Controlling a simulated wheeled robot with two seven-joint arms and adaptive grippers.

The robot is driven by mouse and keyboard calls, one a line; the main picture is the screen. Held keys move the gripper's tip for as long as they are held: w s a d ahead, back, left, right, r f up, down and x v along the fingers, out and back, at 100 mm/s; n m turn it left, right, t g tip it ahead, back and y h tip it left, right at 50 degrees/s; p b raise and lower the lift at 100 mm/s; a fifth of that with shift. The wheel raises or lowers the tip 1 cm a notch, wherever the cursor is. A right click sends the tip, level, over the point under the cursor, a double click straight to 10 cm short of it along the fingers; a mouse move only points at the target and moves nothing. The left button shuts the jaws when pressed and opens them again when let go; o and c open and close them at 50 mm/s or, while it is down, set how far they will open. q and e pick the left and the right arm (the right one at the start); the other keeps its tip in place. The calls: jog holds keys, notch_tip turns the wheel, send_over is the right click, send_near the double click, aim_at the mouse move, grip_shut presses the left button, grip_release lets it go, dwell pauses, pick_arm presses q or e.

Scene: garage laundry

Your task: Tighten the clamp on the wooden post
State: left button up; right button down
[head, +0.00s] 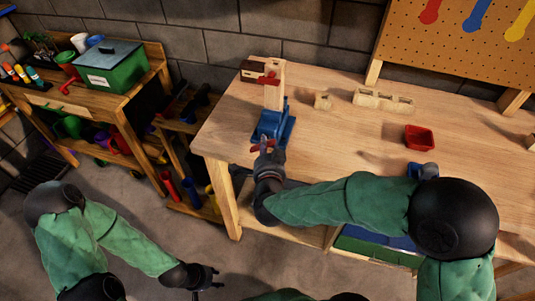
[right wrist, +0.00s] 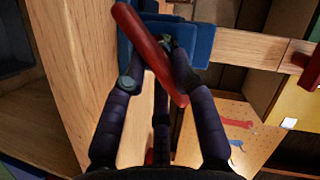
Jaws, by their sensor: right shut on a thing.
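The light wooden post (head: 274,93) stands upright in a blue clamp (head: 281,127) at the table's left front edge. A red part (head: 267,79) and a dark brown block sit near the post's top. My right gripper (head: 266,146) is in front of the blue clamp, shut on its red handle. In the right wrist view the red handle (right wrist: 146,48) runs diagonally between the fingertips (right wrist: 163,50), against the blue clamp (right wrist: 200,42); the post (right wrist: 247,46) extends to the right. My left gripper (head: 216,277) is open and empty, low over the floor.
The wooden workbench (head: 340,130) holds small wooden blocks (head: 384,101) and a red tray (head: 419,138). A pegboard (head: 450,50) stands behind. At left, a shelf unit holds a green box (head: 112,80). The bench middle is clear.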

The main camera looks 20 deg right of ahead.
jog(key=shift+a+f+m+t+b, duration=0.15)
jog(key=shift+m+t+b, duration=0.5)
jog(key=shift+b, duration=0.95)
jog(key=shift+m, duration=0.25)
jog(key=shift+f, duration=0.1)
jog(key=c, duration=1.1)
grip_release()
jog(key=shift+s, duration=0.25)
jog(key=shift+s+a+r+p, duration=0.3)
jog(key=shift+s+p, duration=0.1)
jog(key=shift+s, duration=0.2)
jog(key=shift+s+a+r+p, duration=0.15)
jog(key=shift+s+r+p, duration=0.15)
jog(key=shift+s, duration=0.25)
jog(key=p, duration=0.6)
send_near(267, 148)
jog(key=shift+s+a+r, duration=0.5)
jog(key=shift+s+r, duration=0.15)
jog(key=shift+s, duration=0.1)
